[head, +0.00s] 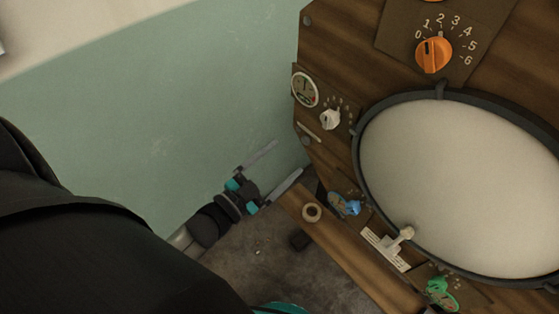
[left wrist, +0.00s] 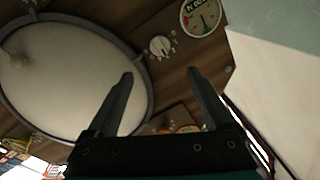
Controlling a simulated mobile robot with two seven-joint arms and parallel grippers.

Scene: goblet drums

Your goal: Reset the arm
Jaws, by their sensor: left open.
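My left gripper (head: 273,172) is open and empty in the head view, left of the wooden panel and below the gauge. Its two fingers (left wrist: 160,95) also show spread apart in the left wrist view, with nothing between them. Behind them in that view are the wooden panel, a white knob (left wrist: 160,46) and a round gauge (left wrist: 201,17). My right gripper is in neither view. A large dark part of my own body covers the lower left of the head view.
The wooden panel (head: 340,40) carries a large round pale disc (head: 460,185) with a dark rim, an orange dial (head: 433,55), a gauge (head: 305,90), a white knob (head: 330,119), a blue knob (head: 346,205) and a green knob (head: 441,290). A green wall (head: 150,120) stands left.

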